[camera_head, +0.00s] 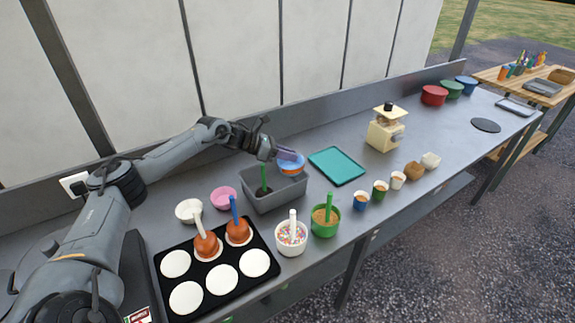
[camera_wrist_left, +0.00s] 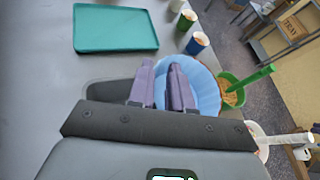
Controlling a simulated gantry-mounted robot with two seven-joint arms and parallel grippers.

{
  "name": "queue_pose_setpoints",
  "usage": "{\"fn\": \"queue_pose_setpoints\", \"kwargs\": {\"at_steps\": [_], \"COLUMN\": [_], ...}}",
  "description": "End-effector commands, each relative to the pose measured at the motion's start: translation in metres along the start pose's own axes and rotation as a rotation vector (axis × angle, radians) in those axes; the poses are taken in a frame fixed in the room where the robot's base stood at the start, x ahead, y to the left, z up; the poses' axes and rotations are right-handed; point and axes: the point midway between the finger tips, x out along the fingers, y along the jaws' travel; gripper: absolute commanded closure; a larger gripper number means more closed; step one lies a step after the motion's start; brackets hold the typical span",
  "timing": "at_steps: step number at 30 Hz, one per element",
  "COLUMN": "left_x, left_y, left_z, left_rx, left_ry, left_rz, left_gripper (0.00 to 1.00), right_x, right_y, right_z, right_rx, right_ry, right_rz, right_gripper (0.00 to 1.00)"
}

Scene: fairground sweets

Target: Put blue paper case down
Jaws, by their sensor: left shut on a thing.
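My left gripper (camera_head: 290,156) is shut on the blue paper case (camera_head: 294,166), near the back right corner of the grey bin (camera_head: 262,205). In the left wrist view, the purple fingers (camera_wrist_left: 163,84) grip the wall of the wide, round blue case (camera_wrist_left: 207,92), one finger inside it. An orange-brown patch shows by the case in the head view; I cannot tell what it is. The case's underside is hidden, so I cannot tell whether it touches anything. My right gripper is not in view.
Pink (camera_head: 223,197) and white (camera_head: 188,210) cases lie left of the bin. A black tray (camera_head: 236,279) holds white discs and two stick-mounted apples. A teal tray (camera_head: 337,165) lies right of the bin. Sprinkle (camera_head: 291,237) and green (camera_head: 325,222) bowls stand in front.

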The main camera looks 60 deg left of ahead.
Motion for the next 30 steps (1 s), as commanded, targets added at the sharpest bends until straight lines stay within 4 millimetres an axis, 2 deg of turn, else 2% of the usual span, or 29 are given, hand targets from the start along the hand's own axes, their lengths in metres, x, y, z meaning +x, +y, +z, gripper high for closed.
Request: {"fn": "queue_pose_setpoints", "kwargs": {"at_steps": [5, 15, 28, 29, 30], "left_x": [0.001, 0.016, 0.018, 0.018, 0.018], "left_y": [0.003, 0.009, 0.009, 0.009, 0.009], "left_z": [-0.005, -0.037, -0.042, -0.042, -0.040], "left_rx": [0.000, -0.002, 0.000, 0.000, 0.000], "left_ry": [0.000, 0.000, 0.000, 0.000, 0.000], "left_rz": [-0.002, 0.000, 0.000, 0.000, 0.000], "left_gripper": [1.00, 1.00, 1.00, 0.80, 0.74], "right_x": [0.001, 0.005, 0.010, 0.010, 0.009], "right_y": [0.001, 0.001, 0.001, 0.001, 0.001], "right_z": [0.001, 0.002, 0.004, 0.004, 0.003], "right_rx": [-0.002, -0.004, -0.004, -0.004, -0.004], "right_ry": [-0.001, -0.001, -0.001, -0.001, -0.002], "right_rz": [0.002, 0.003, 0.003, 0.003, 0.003], "right_gripper": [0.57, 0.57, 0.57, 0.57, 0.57]}}
